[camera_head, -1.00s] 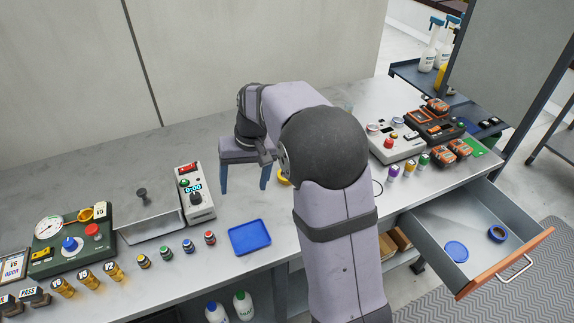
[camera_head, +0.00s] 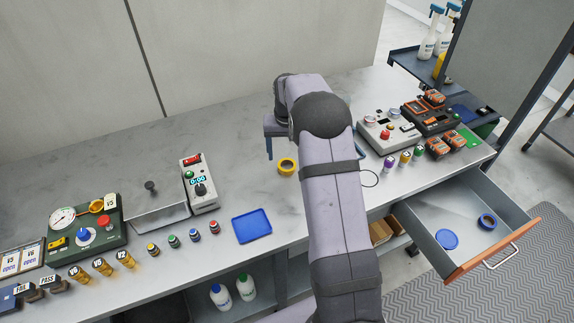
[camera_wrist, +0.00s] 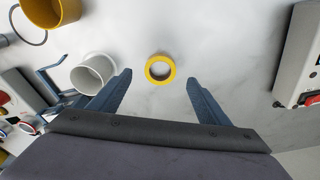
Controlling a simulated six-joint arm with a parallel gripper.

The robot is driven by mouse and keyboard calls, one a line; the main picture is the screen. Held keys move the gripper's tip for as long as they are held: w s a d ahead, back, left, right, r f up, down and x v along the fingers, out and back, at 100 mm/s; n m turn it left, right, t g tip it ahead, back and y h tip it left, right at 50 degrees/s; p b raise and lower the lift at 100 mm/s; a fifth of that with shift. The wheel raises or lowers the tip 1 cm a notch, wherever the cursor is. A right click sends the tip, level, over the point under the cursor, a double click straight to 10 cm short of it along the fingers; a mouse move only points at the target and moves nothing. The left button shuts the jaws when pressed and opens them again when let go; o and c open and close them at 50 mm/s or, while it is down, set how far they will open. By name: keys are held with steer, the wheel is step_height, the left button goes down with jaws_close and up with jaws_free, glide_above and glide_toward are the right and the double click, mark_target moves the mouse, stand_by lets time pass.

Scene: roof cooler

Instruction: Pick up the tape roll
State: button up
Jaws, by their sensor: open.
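A yellow tape roll (camera_head: 287,166) lies flat on the bench, left of my arm. In the head view my arm hides most of the gripper; one blue finger shows just behind and left of the roll. Height above the bench is hard to judge.
A white cup (camera_wrist: 92,73) stands close to one finger in the wrist view; my arm hides it in the head view. A grey timer box (camera_head: 198,185) and blue tray (camera_head: 252,226) stand left. The drawer (camera_head: 470,225) is open at right.

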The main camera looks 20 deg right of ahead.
mark_target(287, 168)
steer(key=shift+f+p, duration=0.6)
steer(key=shift+w+d+f+p, duration=0.1)
steer(key=shift+f+p, duration=0.15)
steer(key=shift+f, duration=0.4)
steer(key=shift+w+f+p, duration=0.15)
steer(key=shift+f+p, duration=0.15)
steer(key=shift+f, duration=0.35)
steer(key=shift+w+d+f+p, duration=0.1)
steer(key=shift+f+p, duration=0.15)
steer(key=shift+f, duration=0.4)
steer(key=shift+c, duration=0.4)
steer(key=c, duration=1)
